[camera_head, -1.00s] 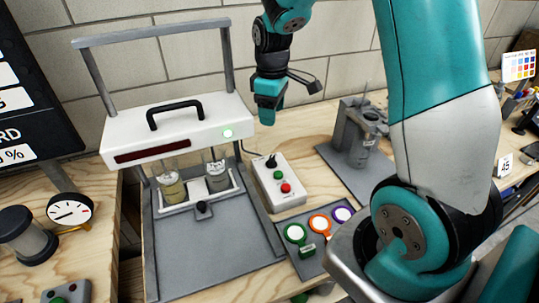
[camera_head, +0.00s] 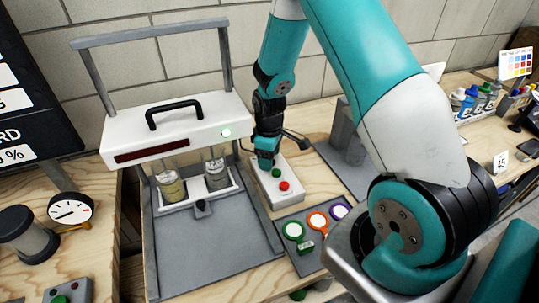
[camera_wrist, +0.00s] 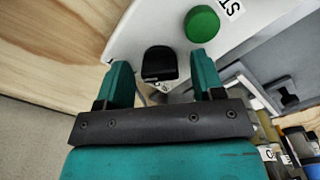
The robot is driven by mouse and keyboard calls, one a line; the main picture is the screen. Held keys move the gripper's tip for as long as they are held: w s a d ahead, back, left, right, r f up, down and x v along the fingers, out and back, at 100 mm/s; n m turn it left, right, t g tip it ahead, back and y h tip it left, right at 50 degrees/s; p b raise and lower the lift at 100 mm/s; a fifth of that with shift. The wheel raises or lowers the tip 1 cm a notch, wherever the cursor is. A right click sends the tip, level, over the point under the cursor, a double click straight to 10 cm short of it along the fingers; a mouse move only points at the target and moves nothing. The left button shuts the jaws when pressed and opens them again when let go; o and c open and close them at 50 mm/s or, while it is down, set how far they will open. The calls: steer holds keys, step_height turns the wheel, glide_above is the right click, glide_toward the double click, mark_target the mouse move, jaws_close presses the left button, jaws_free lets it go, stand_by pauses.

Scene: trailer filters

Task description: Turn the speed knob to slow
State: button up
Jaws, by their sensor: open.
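The white control box (camera_head: 281,197) stands on the bench beside the grey-framed machine. The black speed knob (camera_wrist: 160,63) shows in the wrist view, its pointer or grip facing me. My gripper (camera_wrist: 161,72) is open, with one teal finger on each side of the knob and a narrow gap to each. In the head view my gripper (camera_head: 265,161) is down at the far end of the box and hides the knob. A green button (camera_head: 276,173) and a red button (camera_head: 284,186) sit nearer on the box. The knob's setting cannot be read.
The machine with a white head (camera_head: 180,128) and two jars stands close on the left. A grey tray (camera_head: 300,258) with green, orange and purple ringed discs lies in front of the box. A grey stand (camera_head: 350,130) is behind my arm to the right.

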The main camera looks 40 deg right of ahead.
steer(key=shift+c, duration=0.4)
steer(key=c, duration=0.9)
steer(key=shift+o, duration=0.2)
steer(key=shift+n, duration=0.3)
steer(key=n, duration=0.3)
steer(key=shift+n, duration=0.3)
steer(key=n, duration=0.3)
steer(key=shift+n, duration=0.4)
steer(key=n, duration=0.4)
steer(key=shift+n, duration=2.1)
